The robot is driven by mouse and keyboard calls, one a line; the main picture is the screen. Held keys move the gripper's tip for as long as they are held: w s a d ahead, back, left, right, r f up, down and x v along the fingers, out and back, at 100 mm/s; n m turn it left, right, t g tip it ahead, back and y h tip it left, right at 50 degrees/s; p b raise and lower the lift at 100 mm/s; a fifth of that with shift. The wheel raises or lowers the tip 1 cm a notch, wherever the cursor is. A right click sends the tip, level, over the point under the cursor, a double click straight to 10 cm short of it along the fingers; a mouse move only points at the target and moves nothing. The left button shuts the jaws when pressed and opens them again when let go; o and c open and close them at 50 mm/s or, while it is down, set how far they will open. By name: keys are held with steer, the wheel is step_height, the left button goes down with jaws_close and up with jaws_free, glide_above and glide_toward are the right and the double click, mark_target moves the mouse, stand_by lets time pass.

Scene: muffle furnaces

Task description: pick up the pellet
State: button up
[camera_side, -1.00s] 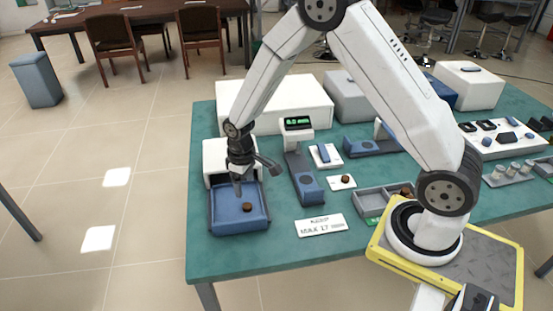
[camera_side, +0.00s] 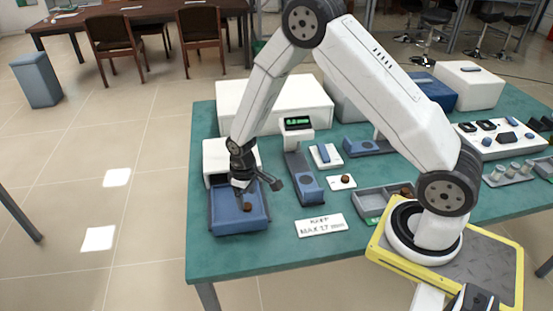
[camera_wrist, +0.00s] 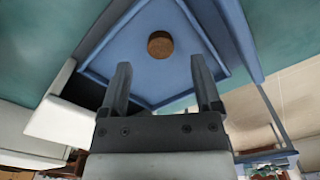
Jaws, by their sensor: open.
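A small brown round pellet (camera_side: 248,207) lies in a blue tray (camera_side: 228,226) at the left front of the teal table. In the wrist view the pellet (camera_wrist: 160,45) lies on the floor of the blue tray (camera_wrist: 110,62), beyond my fingertips and roughly midway between them. My gripper (camera_side: 240,200) is low over the tray, just left of the pellet in the side view. In the wrist view my gripper (camera_wrist: 160,80) is open with nothing between its fingers. The fingertips are hard to make out in the side view.
A white box (camera_side: 217,155) stands directly behind the tray. A blue device with a green display (camera_side: 297,124) stands to the right. A white sign (camera_side: 321,225) lies at the front. Another brown pellet sits on a white card (camera_side: 341,183). A grey divided tray (camera_side: 372,201) is further right.

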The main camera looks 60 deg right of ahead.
mark_target(247, 206)
steer(key=shift+f, duration=1.55)
jaws_close()
